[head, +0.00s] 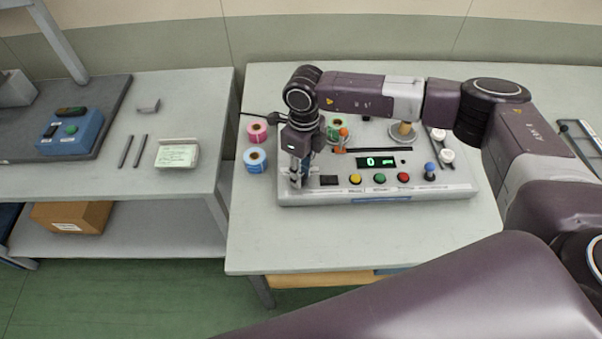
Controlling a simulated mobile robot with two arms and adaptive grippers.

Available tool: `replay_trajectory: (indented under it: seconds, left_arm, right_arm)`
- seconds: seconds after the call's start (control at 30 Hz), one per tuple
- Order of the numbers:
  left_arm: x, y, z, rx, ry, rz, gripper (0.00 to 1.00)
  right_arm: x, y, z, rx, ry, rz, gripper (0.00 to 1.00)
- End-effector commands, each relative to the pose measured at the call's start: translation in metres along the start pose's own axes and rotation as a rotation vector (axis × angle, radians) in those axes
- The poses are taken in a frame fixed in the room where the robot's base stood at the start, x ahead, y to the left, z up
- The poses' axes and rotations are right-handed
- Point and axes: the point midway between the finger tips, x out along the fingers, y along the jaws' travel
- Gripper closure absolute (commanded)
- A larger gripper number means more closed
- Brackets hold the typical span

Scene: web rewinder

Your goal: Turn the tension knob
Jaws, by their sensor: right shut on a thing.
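The rewinder (380,198) is a light grey machine on the right table, with a front panel of buttons and a green-lit display. My right gripper (298,182) points down at the panel's left front end. It is shut on what appears to be the tension knob, which the fingers almost wholly hide. I cannot make out the knob's pointer or angle. My left gripper is not in view.
Beside the gripper are a black switch (329,180), a yellow button (355,179), a green button (379,179) and a red button (404,177). A blue-topped knob or stick (430,168) stands farther right. Pink (256,131) and blue (255,160) label rolls lie left of the machine.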

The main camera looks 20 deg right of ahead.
Motion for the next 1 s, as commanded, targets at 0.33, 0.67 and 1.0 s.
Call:
replay_trajectory:
  seconds: [0.33,0.67,1.0]
  left_arm:
    - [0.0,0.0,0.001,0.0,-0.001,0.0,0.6]
    - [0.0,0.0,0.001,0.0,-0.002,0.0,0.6]
    - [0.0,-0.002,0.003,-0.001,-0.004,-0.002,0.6]
  right_arm:
    - [-0.003,-0.002,0.002,0.009,-0.008,-0.003,1.0]
    - [-0.002,-0.001,0.001,0.007,-0.004,-0.002,0.59]
    - [-0.017,-0.001,0.001,0.006,-0.006,-0.002,0.59]
